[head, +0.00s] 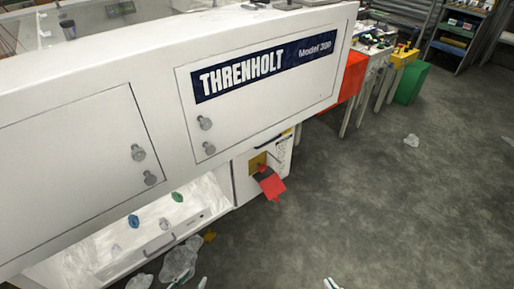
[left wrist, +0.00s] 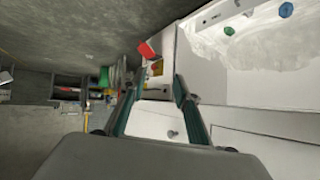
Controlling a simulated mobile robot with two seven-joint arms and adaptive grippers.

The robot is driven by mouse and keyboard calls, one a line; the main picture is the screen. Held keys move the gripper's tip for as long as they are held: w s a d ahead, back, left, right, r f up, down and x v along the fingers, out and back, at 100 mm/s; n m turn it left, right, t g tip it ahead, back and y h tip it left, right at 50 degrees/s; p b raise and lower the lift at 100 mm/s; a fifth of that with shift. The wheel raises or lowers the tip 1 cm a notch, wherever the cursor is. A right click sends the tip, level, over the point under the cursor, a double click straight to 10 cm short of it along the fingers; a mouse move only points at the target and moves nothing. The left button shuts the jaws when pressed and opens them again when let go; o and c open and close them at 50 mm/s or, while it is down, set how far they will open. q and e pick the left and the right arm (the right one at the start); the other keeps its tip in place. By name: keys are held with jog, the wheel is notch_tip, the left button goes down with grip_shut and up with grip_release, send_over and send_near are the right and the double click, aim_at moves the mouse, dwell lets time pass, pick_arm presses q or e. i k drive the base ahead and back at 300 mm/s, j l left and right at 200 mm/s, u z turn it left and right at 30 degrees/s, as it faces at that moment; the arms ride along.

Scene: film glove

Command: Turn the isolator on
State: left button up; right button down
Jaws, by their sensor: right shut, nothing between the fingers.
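The isolator has a red handle (head: 271,184) on a yellow plate (head: 257,162), on the end of a white machine cabinet (head: 243,183). The handle sticks out and slants down to the right. In the left wrist view the red handle (left wrist: 148,50) and yellow plate (left wrist: 157,68) show beyond the fingers, near the upper middle. My left gripper (left wrist: 153,97) is open and empty, apart from the handle. In the head view only its fingertips (head: 188,284) show at the bottom edge. My right gripper (head: 331,284) shows just a tip at the bottom edge, shut and empty.
The white THRENHOLT panel (head: 263,85) with round knobs overhangs the isolator. Clear film (head: 180,262) lies below, beside an open lit bay (head: 150,228). Red (head: 352,76) and green (head: 411,83) bins stand further back. The grey floor (head: 370,200) at right is mostly free.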

aim_at(262, 168)
jog(key=i+l+z, duration=0.1)
jog(key=i+l, duration=0.2)
jog(key=l, duration=0.2)
jog(key=i+l+z, duration=0.1)
jog(key=i+l, duration=0.2)
jog(key=l, duration=0.2)
jog(key=i+l+z, duration=0.1)
jog(key=i+l, duration=0.2)
jog(key=l, duration=0.15)
jog(key=l+z, duration=0.1)
jog(key=l, duration=0.2)
jog(key=j+u, duration=0.1)
jog(key=j, duration=0.2)
